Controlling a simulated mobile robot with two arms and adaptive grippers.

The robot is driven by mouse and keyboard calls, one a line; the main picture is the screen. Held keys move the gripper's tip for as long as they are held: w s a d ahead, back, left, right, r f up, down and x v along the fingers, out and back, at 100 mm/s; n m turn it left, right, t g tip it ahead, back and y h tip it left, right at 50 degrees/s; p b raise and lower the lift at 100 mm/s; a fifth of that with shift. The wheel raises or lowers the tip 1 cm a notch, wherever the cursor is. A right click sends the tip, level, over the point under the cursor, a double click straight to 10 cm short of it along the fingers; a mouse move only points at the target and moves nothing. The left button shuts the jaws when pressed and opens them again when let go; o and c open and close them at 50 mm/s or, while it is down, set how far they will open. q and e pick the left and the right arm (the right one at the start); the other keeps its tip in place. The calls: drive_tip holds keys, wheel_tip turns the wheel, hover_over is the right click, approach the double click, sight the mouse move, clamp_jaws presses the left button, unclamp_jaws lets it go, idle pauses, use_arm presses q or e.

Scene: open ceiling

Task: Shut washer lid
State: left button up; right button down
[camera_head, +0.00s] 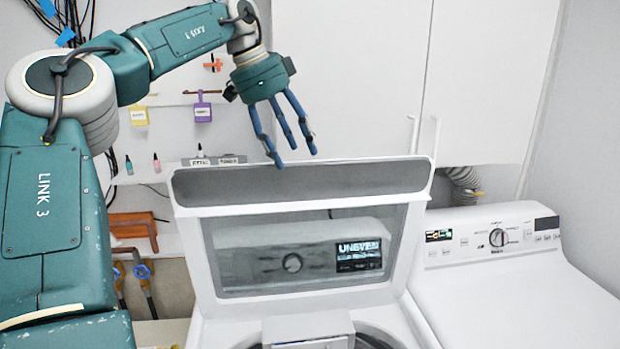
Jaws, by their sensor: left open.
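The washer lid (190,237) stands raised, tilted up at the back of the white washer (228,330). It has a white frame, a grey strip along its top and a see-through window. The washer's control panel with a knob shows through the window. Part of the open tub shows at the bottom edge. My left gripper (292,158) is open and empty, with its blue fingers spread and pointing down. In the picture its fingertips are just above and over the lid's top edge. I cannot tell whether they touch it. My right gripper is not in view.
A second white machine (520,300) with a knob stands close on the right. White cabinets (350,80) hang behind my gripper. A pegboard with tags, small bottles and an orange-handled tool (135,228) is at the left. A vent hose (463,186) is behind.

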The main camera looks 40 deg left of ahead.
use_arm(q)
drive_tip(key=shift+w+d+f, duration=0.1)
drive_tip(key=shift+w+f, duration=0.05)
drive_tip(key=shift+f, duration=0.3)
drive_tip(key=p, duration=0.3)
approach(317, 200)
drive_tip(key=x, duration=0.4)
drive_tip(key=shift+w+a+f, duration=0.25)
drive_tip(key=shift+w+f, duration=0.05)
drive_tip(key=shift+w, duration=0.05)
drive_tip(key=shift+w+f, duration=0.25)
drive_tip(key=shift+f, duration=0.3)
drive_tip(key=shift+d, duration=0.15)
drive_tip(key=shift+s, duration=0.1)
